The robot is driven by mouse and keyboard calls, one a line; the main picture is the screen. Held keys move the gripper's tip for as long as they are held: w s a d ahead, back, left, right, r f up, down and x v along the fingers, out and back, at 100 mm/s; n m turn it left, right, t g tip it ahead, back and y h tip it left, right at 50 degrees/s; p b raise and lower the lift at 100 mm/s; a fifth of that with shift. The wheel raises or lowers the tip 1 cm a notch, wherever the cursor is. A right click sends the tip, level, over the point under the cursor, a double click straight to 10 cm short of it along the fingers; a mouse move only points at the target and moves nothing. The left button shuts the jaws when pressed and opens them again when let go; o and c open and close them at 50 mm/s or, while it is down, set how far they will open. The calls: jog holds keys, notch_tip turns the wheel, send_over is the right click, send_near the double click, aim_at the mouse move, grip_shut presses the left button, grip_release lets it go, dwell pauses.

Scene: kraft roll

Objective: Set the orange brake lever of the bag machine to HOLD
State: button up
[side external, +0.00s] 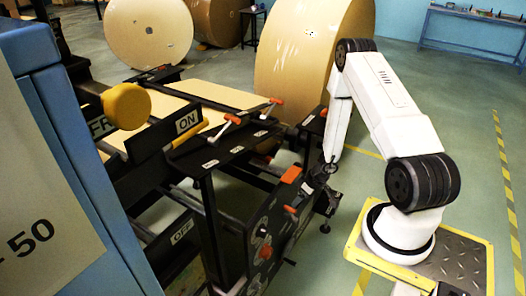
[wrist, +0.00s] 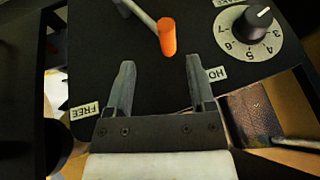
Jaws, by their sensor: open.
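The brake lever's orange grip (wrist: 168,36) is at the top centre of the wrist view, on a grey rod that runs up and left out of the picture. The rod points down and right, toward the side of a label reading HO (wrist: 216,74), partly hidden by my right finger. The FREE label (wrist: 85,111) is at lower left. My gripper (wrist: 160,62) is open and empty; the grip appears just beyond its fingertips, apart from them. In the side view, my gripper (side external: 323,178) is beside the black machine panel, where a small orange grip (side external: 291,210) shows.
A numbered dial with a black knob (wrist: 258,18) is close to the lever's right. In the side view, other orange-tipped levers (side external: 232,118) stand on the machine top, and large kraft rolls (side external: 305,60) are behind. Open floor (side external: 460,130) is at right.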

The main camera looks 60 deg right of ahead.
jog(key=shift+w+d, duration=0.1)
jog(key=shift+d, duration=0.1)
grip_shut()
jog(key=s+d+r+n+y, duration=0.1)
jog(key=s+d+r+y, duration=0.1)
jog(key=d, duration=0.7)
jog(key=shift+d+r+n+y, duration=0.25)
jog(key=shift+r+y, duration=0.45)
jog(key=shift+r, duration=0.55)
